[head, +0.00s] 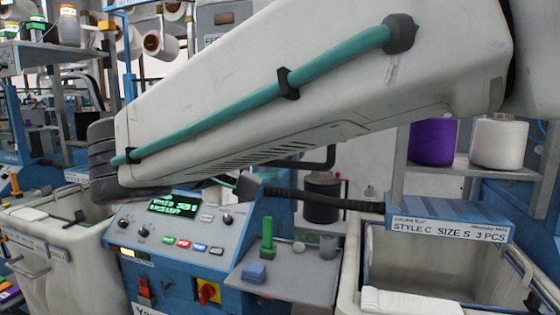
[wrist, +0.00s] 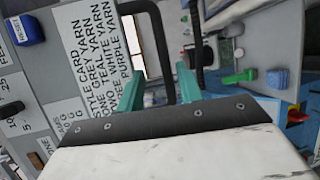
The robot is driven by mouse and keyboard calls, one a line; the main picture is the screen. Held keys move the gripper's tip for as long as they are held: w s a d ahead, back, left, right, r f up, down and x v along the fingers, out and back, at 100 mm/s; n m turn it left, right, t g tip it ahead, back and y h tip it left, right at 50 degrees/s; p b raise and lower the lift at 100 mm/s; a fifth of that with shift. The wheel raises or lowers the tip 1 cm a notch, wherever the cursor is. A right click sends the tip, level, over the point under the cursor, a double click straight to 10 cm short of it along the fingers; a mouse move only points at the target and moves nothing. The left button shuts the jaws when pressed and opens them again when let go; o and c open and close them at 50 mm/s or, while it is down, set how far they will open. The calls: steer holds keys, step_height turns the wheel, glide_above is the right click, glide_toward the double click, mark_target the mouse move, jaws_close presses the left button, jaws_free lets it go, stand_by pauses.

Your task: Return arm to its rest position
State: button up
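My arm crosses the upper part of the head view, and my gripper cannot be made out there. In the wrist view my gripper (wrist: 160,72) shows two teal fingers standing apart. I see nothing held between them. Behind the fingers are a white style card (wrist: 92,50) with printed yarn lines and a black curved bar (wrist: 150,12). I cannot tell how far the bar is from the fingertips.
A blue control panel (head: 182,238) with a lit green display stands below my arm. Beside it a grey shelf (head: 300,284) carries a green lever (head: 267,240) and a blue block (head: 254,272). Bins stand left (head: 70,250) and right (head: 505,268). Purple (head: 432,142) and white (head: 499,142) yarn cones stand at right.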

steer(key=s+d+f+g+y, duration=0.2)
steer(key=s+d+f+g, duration=0.15)
steer(key=d+f, duration=0.35)
steer(key=s+d+f+g+y, duration=0.1)
steer(key=s+d+f+g, duration=0.2)
steer(key=d+f+g, duration=0.35)
steer(key=s+d+f+m+y, duration=0.3)
steer(key=s+d+m, duration=0.2)
steer(key=s+d, duration=0.2)
steer(key=s+d+f+m+g+y, duration=0.1)
steer(key=s+d+f+m+y, duration=0.2)
steer(key=s+d+m, duration=0.3)
steer(key=d, duration=0.4)
steer(key=shift+s+d+f+y, duration=0.25)
steer(key=shift+s+f+y, duration=0.15)
stand_by(0.9)
